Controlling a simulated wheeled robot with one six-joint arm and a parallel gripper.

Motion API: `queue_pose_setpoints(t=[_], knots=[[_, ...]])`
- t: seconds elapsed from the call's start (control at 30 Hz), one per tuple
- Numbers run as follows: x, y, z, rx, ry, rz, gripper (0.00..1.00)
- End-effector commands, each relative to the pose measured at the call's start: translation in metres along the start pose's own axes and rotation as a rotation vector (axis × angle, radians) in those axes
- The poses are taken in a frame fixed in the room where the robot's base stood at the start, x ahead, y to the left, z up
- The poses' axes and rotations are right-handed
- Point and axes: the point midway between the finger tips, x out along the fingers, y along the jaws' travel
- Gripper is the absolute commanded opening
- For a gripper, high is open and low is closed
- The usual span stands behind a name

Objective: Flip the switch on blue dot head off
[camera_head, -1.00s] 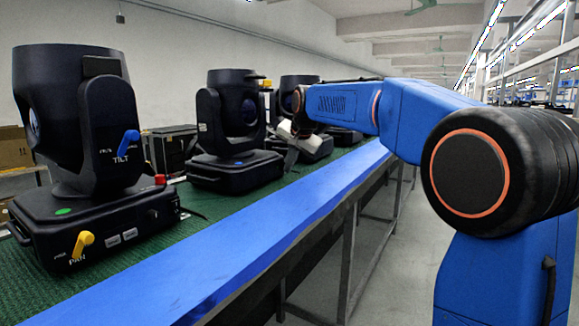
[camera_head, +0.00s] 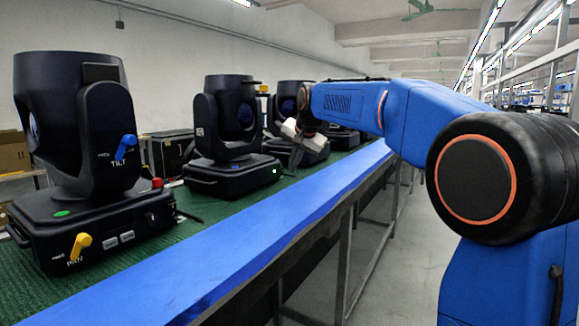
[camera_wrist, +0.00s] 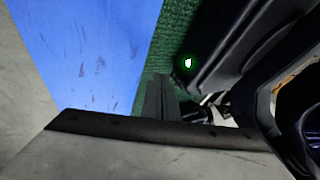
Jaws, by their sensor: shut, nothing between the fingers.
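The middle moving head (camera_head: 225,125) is black and stands on a black base (camera_head: 232,178). The earlier picture shows a blue dot on the base's top; now it is hard to make out. A small green light (camera_head: 275,170) glows at the base's right end; it also shows in the wrist view (camera_wrist: 187,63). I cannot make out a switch lever there.
A nearer head (camera_head: 75,130) has a green dot (camera_head: 61,213), a blue TILT lever (camera_head: 125,147) and a yellow PAN lever (camera_head: 80,246). Another head (camera_head: 296,110) stands behind my gripper. A blue rail (camera_head: 270,222) edges the green belt (camera_head: 115,268). The aisle at right is clear.

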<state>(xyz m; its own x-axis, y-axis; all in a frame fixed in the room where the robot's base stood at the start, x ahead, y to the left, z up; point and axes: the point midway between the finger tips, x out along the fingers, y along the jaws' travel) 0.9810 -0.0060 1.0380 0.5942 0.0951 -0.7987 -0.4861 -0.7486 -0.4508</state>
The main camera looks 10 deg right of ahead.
Motion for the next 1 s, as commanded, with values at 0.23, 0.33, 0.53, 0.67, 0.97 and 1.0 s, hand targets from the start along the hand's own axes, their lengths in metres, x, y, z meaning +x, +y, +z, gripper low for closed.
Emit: queue_pose_setpoints(t=[0.23, 0.33, 0.53, 0.67, 0.97, 1.0], knots=[[-0.044, 0.002, -0.003, 0.0, 0.002, -0.003, 0.0], [-0.063, 0.001, -0.003, 0.0, 0.003, -0.003, 0.0], [-0.091, -0.001, -0.003, 0.0, 0.001, -0.002, 0.0], [-0.1, -0.001, -0.003, 0.0, 0.0, 0.0, 0.0], [-0.103, -0.001, -0.003, 0.0, 0.0, 0.0, 0.0], [-0.103, -0.001, -0.003, 0.001, 0.0, 0.0, 0.0]])
